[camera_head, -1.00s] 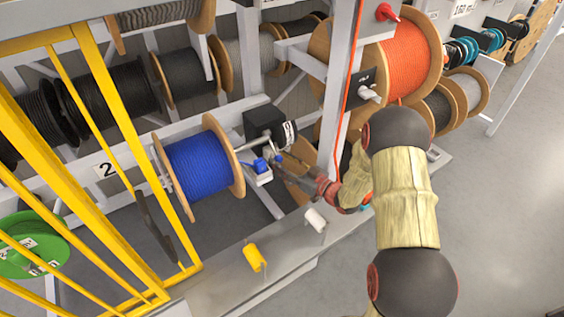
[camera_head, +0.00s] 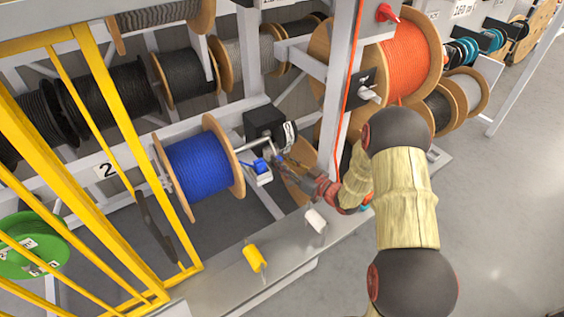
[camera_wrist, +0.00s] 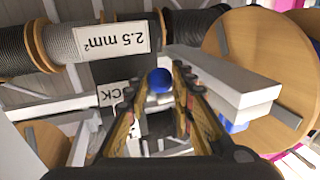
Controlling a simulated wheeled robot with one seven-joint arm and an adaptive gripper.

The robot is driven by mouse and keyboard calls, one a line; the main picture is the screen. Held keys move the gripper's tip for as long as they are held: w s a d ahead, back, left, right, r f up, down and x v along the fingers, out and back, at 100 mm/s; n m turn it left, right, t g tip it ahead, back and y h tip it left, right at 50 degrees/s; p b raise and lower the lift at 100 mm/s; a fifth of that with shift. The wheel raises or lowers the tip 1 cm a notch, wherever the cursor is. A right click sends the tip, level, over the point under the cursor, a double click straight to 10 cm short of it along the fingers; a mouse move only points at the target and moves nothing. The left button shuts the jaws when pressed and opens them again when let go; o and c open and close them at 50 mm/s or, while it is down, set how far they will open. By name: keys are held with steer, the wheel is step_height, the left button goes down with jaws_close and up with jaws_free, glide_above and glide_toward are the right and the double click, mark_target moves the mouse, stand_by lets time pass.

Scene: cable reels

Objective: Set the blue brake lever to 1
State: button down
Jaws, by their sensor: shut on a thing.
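The blue brake lever shows in the wrist view as a round blue knob (camera_wrist: 160,80) between my fingertips. My gripper (camera_wrist: 158,88) is shut on this knob. In the head view my gripper (camera_head: 281,159) reaches in from the right, beside the black box (camera_head: 264,120). The knob is small there and mostly hidden by the fingers. A blue part (camera_head: 260,165) sits on a white block just left of my fingertips. The lever's shaft and any number marks at it cannot be made out.
The blue cable reel (camera_head: 198,165) stands left of my gripper. A grey post (camera_head: 340,90) and the orange reel (camera_head: 405,70) stand close to my arm. Yellow (camera_head: 254,258) and white (camera_head: 314,220) handles stick up from the front rail. Yellow bars (camera_head: 95,110) are at left.

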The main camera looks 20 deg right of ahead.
steer(key=shift+r, duration=0.1)
stand_by(0.3)
steer(key=r+g+h+p, duration=0.1)
steer(key=r+g+p, duration=0.1)
steer(key=p, duration=0.8)
steer(key=r+m+g+h+p, duration=0.1)
steer(key=r+g+p, duration=0.2)
steer(key=p, duration=0.8)
steer(key=r+g+h+p, duration=0.2)
steer(key=r+p, duration=0.4)
steer(key=p, duration=0.5)
steer(key=shift+s+d+r+m+g, duration=0.15)
steer(key=shift+s+r+m+g, duration=0.15)
steer(key=shift+m, duration=0.1)
steer(key=shift+w, duration=0.1)
steer(key=c, duration=2)
jaws_free()
steer(key=shift+o, duration=1.3)
steer(key=shift+f, duration=0.15)
steer(key=shift+o, duration=1.2)
steer(key=shift+f, duration=0.1)
